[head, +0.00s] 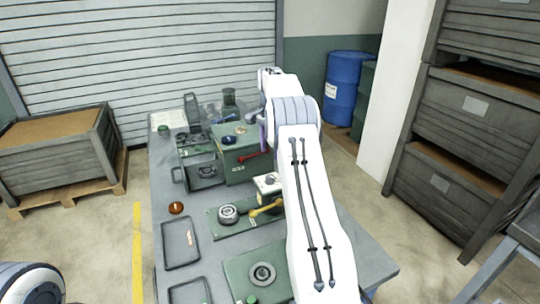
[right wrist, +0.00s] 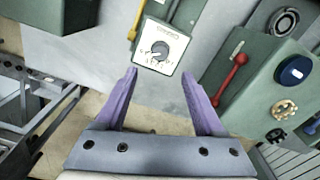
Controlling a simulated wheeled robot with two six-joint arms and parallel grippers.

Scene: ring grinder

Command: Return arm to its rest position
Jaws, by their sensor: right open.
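My right arm reaches from the bottom right of the head view over the grey workbench (head: 188,252). Its gripper is mostly hidden behind the arm there; only a bit of purple finger shows beside the arm. In the right wrist view the right gripper (right wrist: 158,88) has its two purple fingers apart, with nothing between them. Beyond the fingertips is a white control box (right wrist: 160,46) with a round dial. A red lever (right wrist: 230,80) on a green machine (right wrist: 262,70) is to the right of the fingers. My left gripper is out of view.
Green machines and dark trays (head: 180,243) cover much of the bench. A yellow lever (head: 266,207) and a small orange-brown object (head: 176,208) are on it. A wooden crate (head: 55,150) stands left, a blue barrel (head: 345,85) behind, stacked crates (head: 455,140) right.

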